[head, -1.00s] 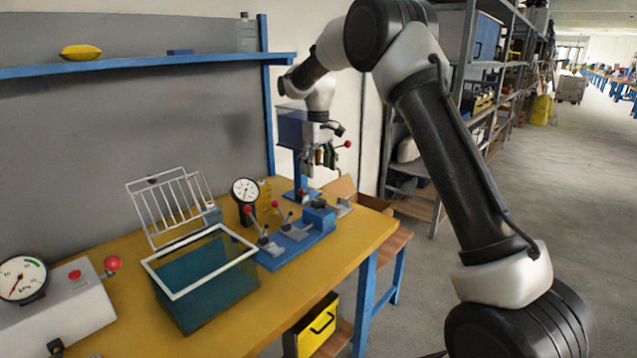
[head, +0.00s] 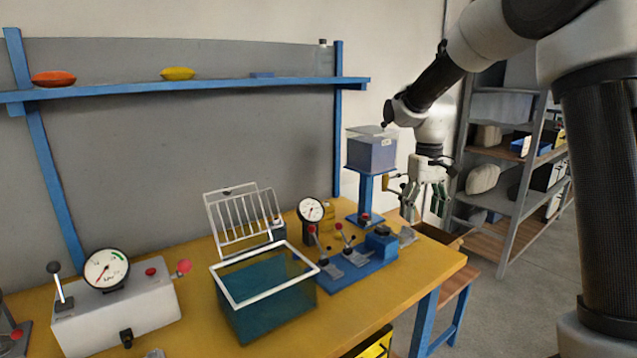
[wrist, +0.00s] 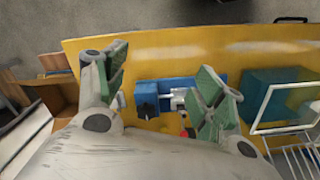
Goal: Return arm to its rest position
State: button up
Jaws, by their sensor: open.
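My gripper (head: 426,200) hangs from my arm at the right of the head view, pointing down beside the grey-blue box press on its blue post (head: 371,153). Its fingers are open and I see nothing between them. In the wrist view my gripper (wrist: 163,88) shows two green-padded fingers spread apart above the yellow table (wrist: 190,52). The blue clamp fixture (wrist: 152,97) shows below and between the fingers there, apart from them.
On the yellow table (head: 190,258) stand a teal tank with a white rim (head: 265,290), a white wire rack (head: 238,220), a gauge box (head: 120,312) and the clamp fixture (head: 360,262). Grey shelving (head: 525,190) stands at the right. A blue shelf (head: 200,87) runs along the back panel.

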jog(key=s+d+r+m+t, duration=0.1)
jog(key=s+d+r, duration=0.1)
jog(key=s, duration=0.7)
jog(key=s+d+r+m+t, duration=0.1)
jog(key=s+d+r+t, duration=0.1)
jog(key=s, duration=0.8)
jog(key=s+d+r+m+t, duration=0.1)
jog(key=s+d+r, duration=0.3)
jog(key=s, duration=0.6)
jog(key=shift+d+t, duration=0.5)
jog(key=shift+d, duration=0.4)
